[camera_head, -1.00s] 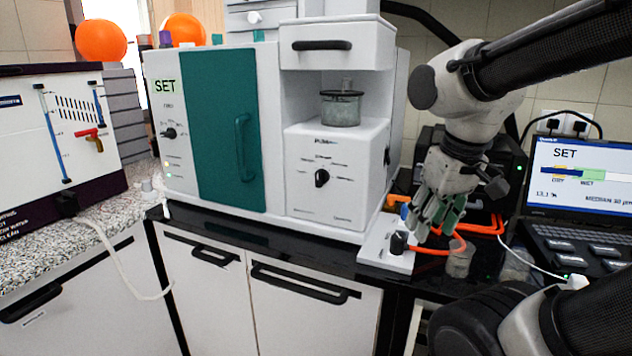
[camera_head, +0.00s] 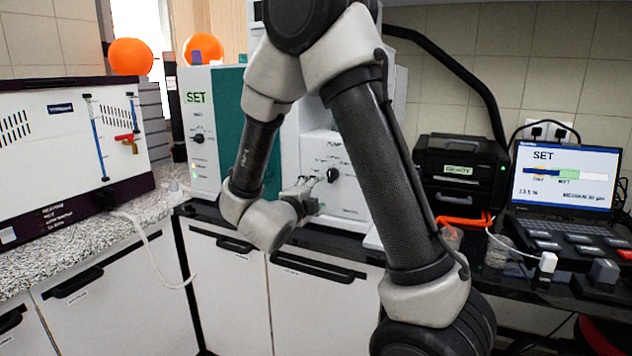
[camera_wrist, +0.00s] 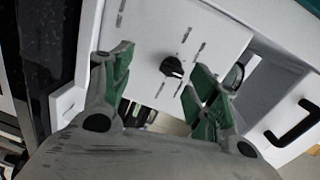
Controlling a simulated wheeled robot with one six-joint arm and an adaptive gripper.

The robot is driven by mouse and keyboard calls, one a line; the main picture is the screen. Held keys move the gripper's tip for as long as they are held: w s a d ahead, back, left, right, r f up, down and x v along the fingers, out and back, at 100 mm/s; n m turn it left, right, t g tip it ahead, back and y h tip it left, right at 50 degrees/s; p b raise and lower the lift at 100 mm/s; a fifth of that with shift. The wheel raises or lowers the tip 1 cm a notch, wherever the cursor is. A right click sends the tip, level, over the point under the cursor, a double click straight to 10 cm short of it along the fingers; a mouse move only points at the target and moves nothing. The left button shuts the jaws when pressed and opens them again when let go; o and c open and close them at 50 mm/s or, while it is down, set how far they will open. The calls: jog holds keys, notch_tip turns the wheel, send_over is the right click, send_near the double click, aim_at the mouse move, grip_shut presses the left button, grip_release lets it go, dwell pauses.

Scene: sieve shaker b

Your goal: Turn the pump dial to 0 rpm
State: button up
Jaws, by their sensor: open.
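The pump dial is a black round knob (camera_head: 333,175) on the white front panel of the machine, with small labels around it too blurred to read. In the wrist view the dial (camera_wrist: 172,67) lies ahead, between and beyond the two green-padded fingers. My gripper (camera_head: 311,195) is open and empty, in front of the panel and just left of the dial in the head view. It also shows in the wrist view (camera_wrist: 163,90), with its fingers spread apart. I see no contact with the dial. My arm hides part of the machine.
A second black knob (camera_head: 197,138) sits on the left panel under a SET display. A laptop (camera_head: 565,178) and a black box (camera_head: 460,170) stand at the right. White cupboard doors with black handles (camera_head: 312,268) lie below the counter.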

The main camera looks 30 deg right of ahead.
aim_at(329, 177)
jog(key=shift+m+h, duration=0.7)
jog(key=shift+m, duration=0.2)
jog(key=w+d, duration=0.1)
jog(key=d, duration=0.1)
jog(key=w+d+r, duration=0.1)
jog(key=d, duration=0.1)
jog(key=w+d+r, duration=0.1)
jog(key=w+d, duration=0.1)
jog(key=d, duration=0.1)
jog(key=shift+c, duration=0.2)
jog(key=c, duration=1)
